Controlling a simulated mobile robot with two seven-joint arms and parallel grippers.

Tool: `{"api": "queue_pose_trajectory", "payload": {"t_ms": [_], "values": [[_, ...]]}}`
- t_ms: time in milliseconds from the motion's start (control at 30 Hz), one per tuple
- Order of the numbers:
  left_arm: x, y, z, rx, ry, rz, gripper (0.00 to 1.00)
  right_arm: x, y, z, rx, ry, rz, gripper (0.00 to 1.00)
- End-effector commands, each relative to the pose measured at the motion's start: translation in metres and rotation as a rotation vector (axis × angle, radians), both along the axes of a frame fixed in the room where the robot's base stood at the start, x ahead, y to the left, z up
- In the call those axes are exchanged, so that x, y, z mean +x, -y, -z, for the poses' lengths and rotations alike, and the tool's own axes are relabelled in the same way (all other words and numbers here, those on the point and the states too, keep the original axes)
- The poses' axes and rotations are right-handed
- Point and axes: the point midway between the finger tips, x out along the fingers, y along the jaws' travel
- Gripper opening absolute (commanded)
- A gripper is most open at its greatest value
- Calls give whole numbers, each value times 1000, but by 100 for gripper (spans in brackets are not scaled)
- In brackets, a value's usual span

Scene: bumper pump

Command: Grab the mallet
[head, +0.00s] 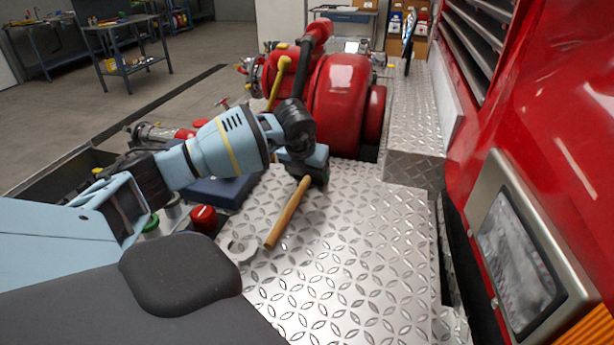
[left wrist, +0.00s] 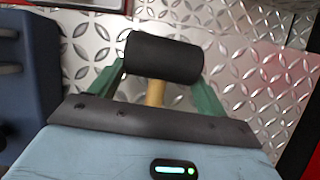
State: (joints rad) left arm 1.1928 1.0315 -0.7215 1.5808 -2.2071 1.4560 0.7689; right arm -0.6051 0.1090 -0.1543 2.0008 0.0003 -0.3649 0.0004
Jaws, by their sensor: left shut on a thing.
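The mallet has a wooden handle (head: 287,212) and a black cylindrical head. The handle slants over the diamond-plate deck, toward the lower left in the head view. My left gripper (head: 314,172) is at the head end of the mallet and largely hides it there. In the left wrist view the black head (left wrist: 163,57) lies across the fingers, with a green finger on either side. The gripper is shut on the mallet, with the top of the handle (left wrist: 155,92) between the fingers. My right gripper is not in view.
A silver wrench-like tool (head: 240,250) lies beside the handle's end. A red cap (head: 203,218) and a dark blue case (head: 222,190) are left of it. The red pump (head: 340,98) stands behind. The diamond-plate deck (head: 365,250) is clear to the right, beside the red truck wall (head: 550,130).

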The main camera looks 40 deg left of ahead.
Motion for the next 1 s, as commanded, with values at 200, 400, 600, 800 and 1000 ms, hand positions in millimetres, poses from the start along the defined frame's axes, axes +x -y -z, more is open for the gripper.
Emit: {"api": "queue_pose_trajectory", "payload": {"t_ms": [200,400,600,800,1000], "values": [[1,0,-2,0,5,0,32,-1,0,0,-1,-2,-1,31],[1,0,-7,1,7,0,31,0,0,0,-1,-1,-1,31],[1,0,-35,0,10,-1,31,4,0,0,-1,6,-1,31],[1,0,-70,1,10,0,31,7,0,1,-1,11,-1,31],[1,0,-95,-2,7,0,31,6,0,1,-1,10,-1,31]]}}
